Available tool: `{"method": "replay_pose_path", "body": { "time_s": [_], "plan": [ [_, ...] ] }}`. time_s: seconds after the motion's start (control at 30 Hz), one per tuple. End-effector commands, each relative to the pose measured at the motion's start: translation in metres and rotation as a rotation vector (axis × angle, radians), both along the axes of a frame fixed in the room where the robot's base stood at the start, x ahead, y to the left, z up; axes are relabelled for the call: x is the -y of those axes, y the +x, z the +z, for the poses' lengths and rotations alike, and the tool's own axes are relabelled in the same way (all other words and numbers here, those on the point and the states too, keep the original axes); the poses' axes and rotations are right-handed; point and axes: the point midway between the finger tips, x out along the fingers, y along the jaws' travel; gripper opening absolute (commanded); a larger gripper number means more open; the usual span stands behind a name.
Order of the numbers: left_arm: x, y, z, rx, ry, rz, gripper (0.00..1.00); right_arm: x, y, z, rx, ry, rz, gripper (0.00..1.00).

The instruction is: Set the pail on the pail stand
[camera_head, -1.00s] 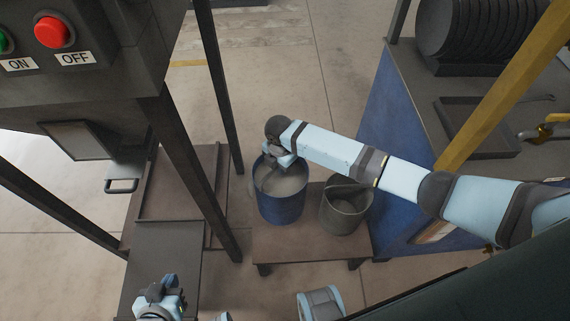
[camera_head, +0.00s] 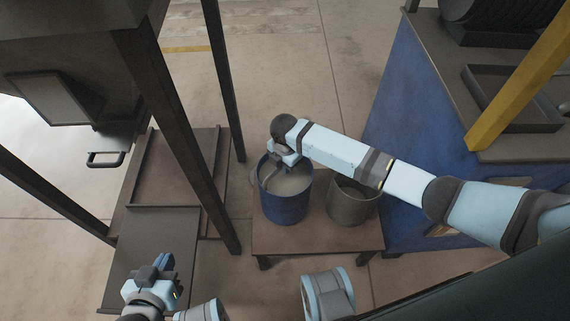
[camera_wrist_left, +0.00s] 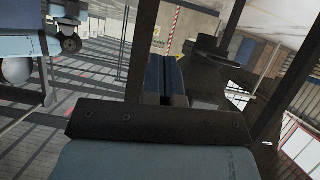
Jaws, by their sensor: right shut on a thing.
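A blue pail (camera_head: 284,206) with grey contents is at the left part of a low brown stand (camera_head: 318,239) in the head view. I cannot tell whether its base touches the stand top. My right gripper (camera_head: 272,165) is at the pail's back rim, shut on the pail; its fingers are partly hidden by the wrist. A dark grey pail (camera_head: 350,207) stands beside it on the right, partly covered by my right arm. My left gripper (camera_head: 160,266) is empty over the dark surface at lower left; its fingers (camera_wrist_left: 166,80) look closed together in the left wrist view.
Dark metal posts (camera_head: 185,130) of a machine frame rise left of the stand. A blue cabinet (camera_head: 405,110) with a tray (camera_head: 510,95) and a yellow post (camera_head: 515,75) are at right. Floor behind the stand is clear.

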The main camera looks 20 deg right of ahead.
Motion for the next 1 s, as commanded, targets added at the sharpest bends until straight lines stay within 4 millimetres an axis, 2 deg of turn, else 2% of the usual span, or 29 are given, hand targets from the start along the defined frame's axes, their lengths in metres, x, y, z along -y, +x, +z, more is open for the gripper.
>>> {"method": "replay_pose_path", "body": {
  "time_s": [0.13, 0.3, 0.47, 0.67, 0.9, 0.93, 1.0],
  "plan": [
    [0.002, 0.000, -0.005, 0.001, -0.007, -0.001, 0.00, -0.001, 0.002, -0.003, 0.006, 0.003, 0.001, 0.00],
    [0.003, 0.001, -0.011, 0.017, -0.029, 0.000, 0.00, -0.001, 0.002, -0.020, 0.006, 0.003, 0.000, 0.00],
    [0.010, 0.006, -0.001, 0.078, -0.070, -0.005, 0.00, -0.001, 0.002, -0.034, 0.006, 0.003, 0.001, 0.00],
    [0.013, 0.012, 0.017, 0.121, -0.083, -0.014, 0.00, -0.001, 0.002, -0.034, 0.006, 0.003, 0.001, 0.00],
    [0.011, 0.014, 0.016, 0.122, -0.074, -0.021, 0.00, -0.001, 0.002, -0.036, 0.005, 0.003, 0.000, 0.00],
    [0.011, 0.013, 0.015, 0.121, -0.073, -0.021, 0.00, 0.000, 0.000, -0.039, 0.000, 0.000, 0.000, 0.19],
    [0.011, 0.013, 0.013, 0.117, -0.072, -0.021, 0.00, 0.000, 0.000, -0.039, 0.000, 0.000, 0.000, 0.35]
  ]
}}
